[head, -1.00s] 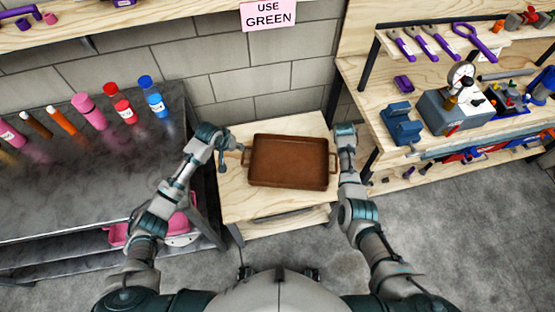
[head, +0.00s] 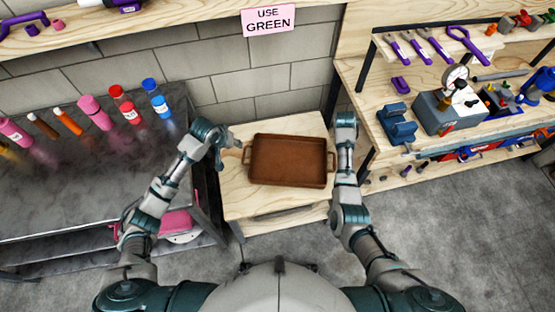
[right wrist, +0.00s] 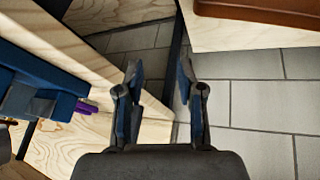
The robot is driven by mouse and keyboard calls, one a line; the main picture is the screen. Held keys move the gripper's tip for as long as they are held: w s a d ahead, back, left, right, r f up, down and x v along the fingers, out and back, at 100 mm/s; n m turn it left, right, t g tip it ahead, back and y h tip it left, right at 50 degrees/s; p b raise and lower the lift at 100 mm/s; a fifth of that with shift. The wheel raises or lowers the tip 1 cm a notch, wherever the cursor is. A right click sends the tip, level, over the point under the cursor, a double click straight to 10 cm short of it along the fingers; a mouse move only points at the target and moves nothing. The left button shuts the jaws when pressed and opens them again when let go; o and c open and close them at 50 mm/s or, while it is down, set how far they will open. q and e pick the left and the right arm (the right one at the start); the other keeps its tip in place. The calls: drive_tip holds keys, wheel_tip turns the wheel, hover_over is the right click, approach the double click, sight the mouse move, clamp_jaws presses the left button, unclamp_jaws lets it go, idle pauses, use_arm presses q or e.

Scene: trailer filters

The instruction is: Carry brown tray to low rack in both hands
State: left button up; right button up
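The brown tray (head: 288,162) lies flat on a small light-wood table (head: 245,205), with a handle at each end. My left gripper (head: 230,152) is at the tray's left end, close to the left handle; its fingers look spread and nothing shows between them. My right gripper (head: 345,118) is to the right of the tray, near the table's back right corner and apart from the right handle. In the right wrist view its two fingers (right wrist: 160,80) are open and empty, with a corner of the tray (right wrist: 265,10) at top right. I cannot tell which shelf is the low rack.
A dark metal table (head: 70,185) with several bottles stands at the left, a pink bin (head: 165,224) below it. A wooden workbench (head: 385,150) with a blue vise (head: 397,125) and tools stands at the right. Open floor (head: 450,230) lies at front right.

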drive_tip(key=v, duration=0.6)
drive_tip(key=shift+s, duration=0.1)
